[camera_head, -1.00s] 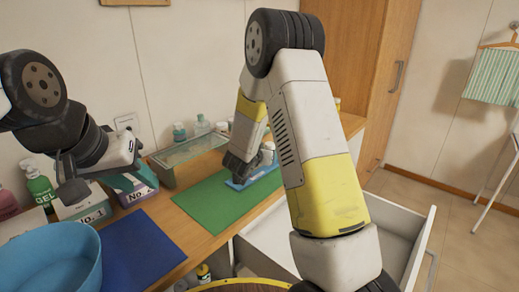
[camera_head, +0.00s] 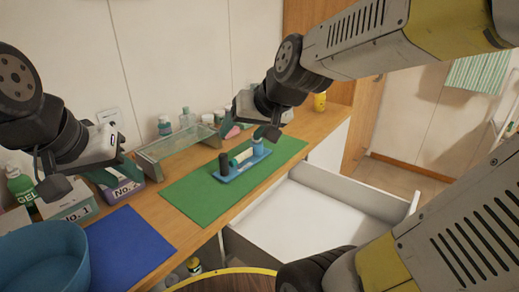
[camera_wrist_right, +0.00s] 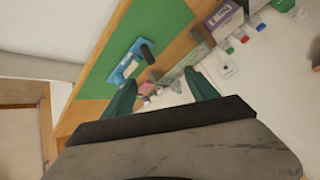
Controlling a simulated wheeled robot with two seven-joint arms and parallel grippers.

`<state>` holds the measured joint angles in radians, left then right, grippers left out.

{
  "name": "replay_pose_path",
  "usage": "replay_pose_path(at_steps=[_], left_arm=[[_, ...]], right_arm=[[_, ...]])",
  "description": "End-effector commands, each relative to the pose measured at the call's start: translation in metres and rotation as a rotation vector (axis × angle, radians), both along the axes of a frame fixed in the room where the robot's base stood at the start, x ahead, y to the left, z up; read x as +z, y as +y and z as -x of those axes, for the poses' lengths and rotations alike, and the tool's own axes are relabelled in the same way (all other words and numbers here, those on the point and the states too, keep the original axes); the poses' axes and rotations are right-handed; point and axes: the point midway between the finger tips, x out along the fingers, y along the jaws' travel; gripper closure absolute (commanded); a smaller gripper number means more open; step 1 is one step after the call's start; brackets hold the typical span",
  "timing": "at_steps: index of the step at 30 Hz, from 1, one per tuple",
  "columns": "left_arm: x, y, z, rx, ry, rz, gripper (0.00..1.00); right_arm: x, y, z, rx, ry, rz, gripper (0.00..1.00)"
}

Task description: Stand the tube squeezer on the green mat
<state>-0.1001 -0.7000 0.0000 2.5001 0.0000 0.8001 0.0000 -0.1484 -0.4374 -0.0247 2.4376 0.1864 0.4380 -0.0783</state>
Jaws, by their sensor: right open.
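The tube squeezer (camera_head: 238,170) is blue with a dark knob at one end and a pale roller-like part. It rests on its blue base on the green mat (camera_head: 200,196), towards the mat's far right part. It also shows on the mat in the right wrist view (camera_wrist_right: 126,66). My right gripper (camera_head: 228,126) is above and behind the squeezer, apart from it. In the wrist view its two green fingers (camera_wrist_right: 163,88) are wide apart with nothing between them. My left gripper (camera_head: 122,172) hangs over the boxes at the left; its finger gap is not clear.
A blue mat (camera_head: 125,245) and a blue bowl (camera_head: 40,258) lie to the left. Boxes and a green bottle (camera_head: 22,187) stand behind them. A glass-topped rack (camera_head: 175,143) and small bottles line the wall. An open white drawer (camera_head: 300,215) juts out in front.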

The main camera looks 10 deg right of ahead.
Motion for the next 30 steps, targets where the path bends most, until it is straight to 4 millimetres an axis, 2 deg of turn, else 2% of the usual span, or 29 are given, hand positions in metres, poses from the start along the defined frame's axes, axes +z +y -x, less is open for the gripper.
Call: replay_pose_path(at_steps=[1, 3, 6, 9, 13, 30], left_arm=[[0.0, 0.0, 0.0, 0.0, 0.0, 0.0, 0.64], [0.0, 0.0, 0.0, 0.0, 0.0, 0.0, 0.64], [0.0, 0.0, 0.0, 0.0, 0.0, 0.0, 0.64], [0.0, 0.0, 0.0, 0.0, 0.0, 0.0, 0.64], [0.0, 0.0, 0.0, 0.0, 0.0, 0.0, 0.64], [0.0, 0.0, 0.0, 0.0, 0.0, 0.0, 0.64]], right_arm=[[0.002, -0.008, 0.026, 0.013, 0.021, 0.028, 0.32], [0.0, -0.018, 0.055, 0.024, 0.064, 0.069, 0.32], [-0.005, -0.029, 0.086, 0.027, 0.109, 0.113, 0.32], [-0.008, -0.036, 0.102, 0.026, 0.137, 0.139, 0.32], [-0.01, -0.038, 0.107, 0.025, 0.149, 0.148, 0.32], [-0.009, -0.037, 0.106, 0.026, 0.147, 0.145, 0.32]])
